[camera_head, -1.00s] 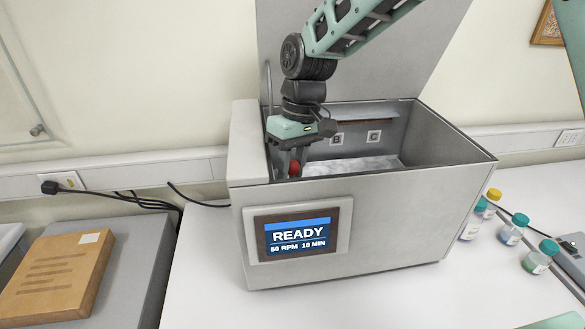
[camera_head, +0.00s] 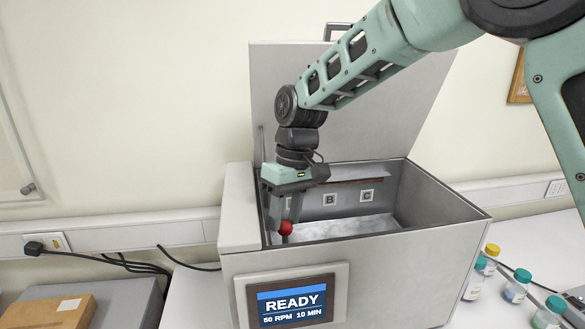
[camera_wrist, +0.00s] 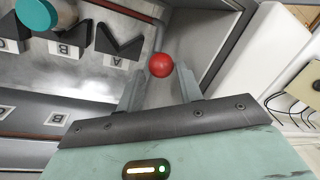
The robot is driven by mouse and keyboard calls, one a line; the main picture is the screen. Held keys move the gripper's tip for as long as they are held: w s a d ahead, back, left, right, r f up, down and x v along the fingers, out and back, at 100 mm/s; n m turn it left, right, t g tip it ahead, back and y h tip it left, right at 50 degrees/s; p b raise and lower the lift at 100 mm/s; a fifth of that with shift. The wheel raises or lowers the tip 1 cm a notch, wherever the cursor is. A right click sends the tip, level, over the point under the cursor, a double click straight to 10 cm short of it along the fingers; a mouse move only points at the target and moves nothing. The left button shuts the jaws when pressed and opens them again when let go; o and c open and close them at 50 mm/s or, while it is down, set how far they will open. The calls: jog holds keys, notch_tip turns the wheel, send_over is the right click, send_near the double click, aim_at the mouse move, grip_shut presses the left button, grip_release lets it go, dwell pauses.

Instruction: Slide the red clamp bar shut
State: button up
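A red ball-shaped knob (camera_head: 285,228) shows at the near left inside the open grey metal box (camera_head: 410,262). In the wrist view the knob (camera_wrist: 161,65) lies between and slightly beyond my two fingertips. My gripper (camera_head: 284,222) points down into the box at the knob. Its fingers (camera_wrist: 160,78) are apart, wider than the knob, with a gap on both sides.
The box's lid (camera_head: 355,110) stands raised behind. Its front screen (camera_head: 292,302) reads READY, 50 RPM, 10 MIN. The box walls surround my gripper closely at left. Several capped bottles (camera_head: 517,286) stand on the table at right. A brown package (camera_head: 50,312) lies at left.

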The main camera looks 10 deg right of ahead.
notch_tip(320, 180, up, 14)
jog(key=w+d+b, duration=0.1)
jog(key=d+b, duration=0.1)
jog(key=shift+w+d+r+b, duration=0.2)
jog(key=shift+w+r+b, duration=0.05)
jog(key=shift+w+b, duration=0.05)
jog(key=shift+s, duration=0.1)
